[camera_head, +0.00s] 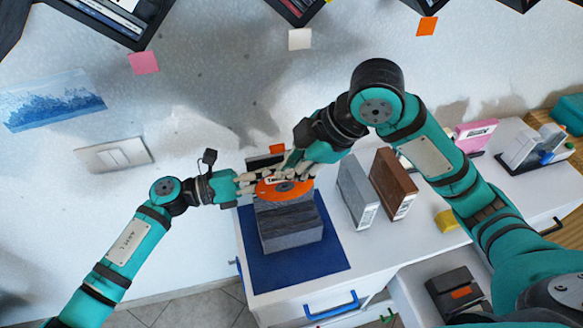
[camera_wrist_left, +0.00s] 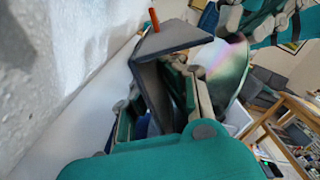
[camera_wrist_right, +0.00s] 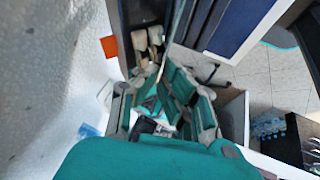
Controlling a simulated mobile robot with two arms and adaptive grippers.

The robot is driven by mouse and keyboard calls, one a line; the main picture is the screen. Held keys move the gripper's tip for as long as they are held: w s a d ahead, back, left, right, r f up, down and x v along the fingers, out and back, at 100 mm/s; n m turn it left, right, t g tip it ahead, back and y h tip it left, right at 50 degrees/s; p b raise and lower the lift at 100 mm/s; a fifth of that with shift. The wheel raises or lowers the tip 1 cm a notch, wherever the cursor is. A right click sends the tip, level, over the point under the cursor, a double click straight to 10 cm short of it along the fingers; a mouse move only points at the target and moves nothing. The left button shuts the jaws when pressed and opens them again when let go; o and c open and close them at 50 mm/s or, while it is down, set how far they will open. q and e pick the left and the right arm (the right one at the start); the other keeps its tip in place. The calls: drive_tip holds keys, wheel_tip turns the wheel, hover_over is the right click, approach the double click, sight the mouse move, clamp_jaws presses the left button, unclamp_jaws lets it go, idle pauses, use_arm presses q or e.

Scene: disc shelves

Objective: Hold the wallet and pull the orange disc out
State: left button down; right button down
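The orange disc (camera_head: 284,188) shows above the dark grey wallet (camera_head: 290,225), which stands on a blue mat. In the left wrist view, the disc's shiny side (camera_wrist_left: 228,70) faces me, beside the wallet's dark panels (camera_wrist_left: 172,38). My left gripper (camera_head: 246,183) is at the wallet's left side. Its fingers (camera_wrist_left: 165,105) lie on both sides of a wallet panel, seemingly closed on it. My right gripper (camera_head: 292,168) is at the disc's upper edge, its fingers overlapping it.
The blue mat (camera_head: 325,262) lies on a white cabinet top (camera_head: 375,245). A grey box (camera_head: 355,190) and a brown box (camera_head: 393,183) stand right of the wallet. A yellow block (camera_head: 446,221) and pink box (camera_head: 475,134) are farther right. The wall is close behind.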

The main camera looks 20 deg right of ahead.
use_arm(q)
drive_tip(key=c, duration=1.4)
unclamp_jaws()
drive_tip(key=a, duration=1.2)
drive_tip(key=shift+s, duration=0.1)
